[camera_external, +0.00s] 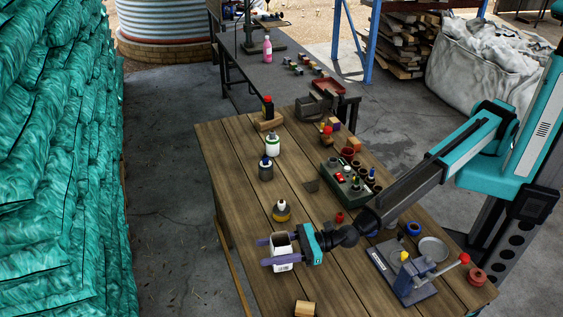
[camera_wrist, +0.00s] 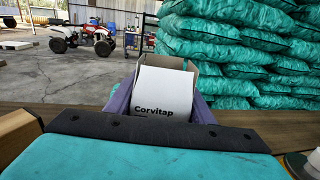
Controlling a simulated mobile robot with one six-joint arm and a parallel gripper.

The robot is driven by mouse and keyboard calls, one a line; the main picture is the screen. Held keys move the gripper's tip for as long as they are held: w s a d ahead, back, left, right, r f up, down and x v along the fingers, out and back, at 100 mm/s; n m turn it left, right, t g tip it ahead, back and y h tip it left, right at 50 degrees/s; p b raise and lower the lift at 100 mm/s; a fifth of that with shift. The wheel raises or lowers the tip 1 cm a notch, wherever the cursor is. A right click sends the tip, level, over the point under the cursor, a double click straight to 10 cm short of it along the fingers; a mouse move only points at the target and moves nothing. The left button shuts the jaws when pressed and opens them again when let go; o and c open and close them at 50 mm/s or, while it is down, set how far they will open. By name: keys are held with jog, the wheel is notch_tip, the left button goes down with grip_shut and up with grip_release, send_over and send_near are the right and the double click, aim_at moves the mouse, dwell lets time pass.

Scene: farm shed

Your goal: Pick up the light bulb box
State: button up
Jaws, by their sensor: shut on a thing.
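The light bulb box (camera_external: 283,256) is a small white carton with a brown open top, near the left front edge of the wooden table. In the wrist view the white box (camera_wrist: 163,92) fills the middle and carries the word "Corvitap"; brown cardboard flaps show behind its top. My gripper (camera_external: 282,250) has its purple fingers on both sides of the box and is shut on it. The fingers also show beside the box in the wrist view (camera_wrist: 161,105). I cannot tell whether the box touches the table.
A green tray of small pots (camera_external: 335,180) and a blue-grey press (camera_external: 412,280) stand further right. The table's left side (camera_external: 222,160) is clear.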

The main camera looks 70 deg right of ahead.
jog(key=s+d+r+b, duration=0.3)
jog(key=s+d+b, duration=0.2)
jog(key=s+d, duration=0.5)
jog(key=shift+s+d+r, duration=0.15)
jog(key=shift+d+r, duration=0.15)
jog(key=shift+d, duration=0.85)
dwell(0.4)
